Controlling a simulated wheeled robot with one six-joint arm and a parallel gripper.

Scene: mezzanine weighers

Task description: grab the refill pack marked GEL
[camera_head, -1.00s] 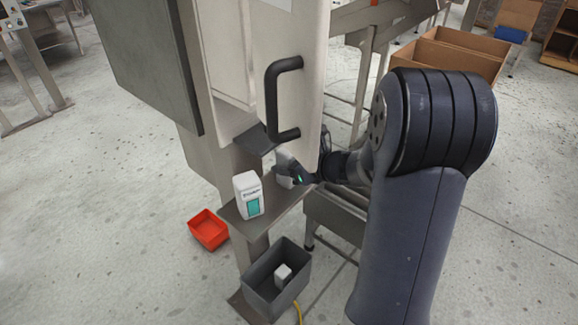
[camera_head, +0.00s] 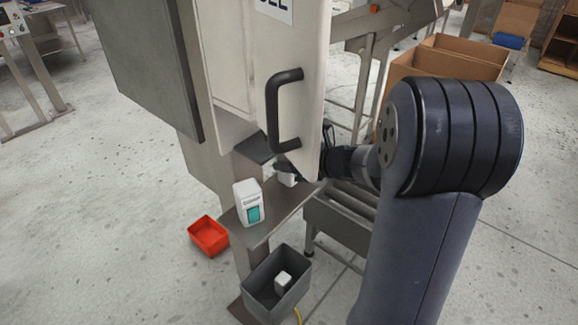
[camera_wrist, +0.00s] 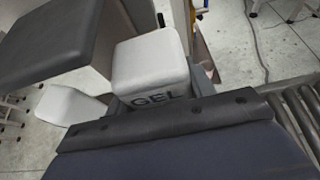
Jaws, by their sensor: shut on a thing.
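The refill pack marked GEL (camera_wrist: 152,62) is a white block with rounded edges. Its dark letters face my wrist camera in the wrist view. My gripper (camera_head: 303,172) is shut on it at the machine's narrow shelf (camera_head: 268,225). In the head view only a small white part of the pack (camera_head: 287,180) shows, beside the jaws and below the door handle. I cannot tell whether it touches the shelf. A second white pack (camera_head: 241,192) with a teal label (camera_head: 253,215) stands upright on the shelf, to the left. Its lettering is too small to read surely.
A panel with a black handle (camera_head: 272,110) hangs close above my gripper. A dark plate (camera_head: 254,148) juts out beside it. A grey bin (camera_head: 262,297) holding a small white block and a red bin (camera_head: 208,236) stand below. A roller conveyor (camera_head: 345,205) lies to the right.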

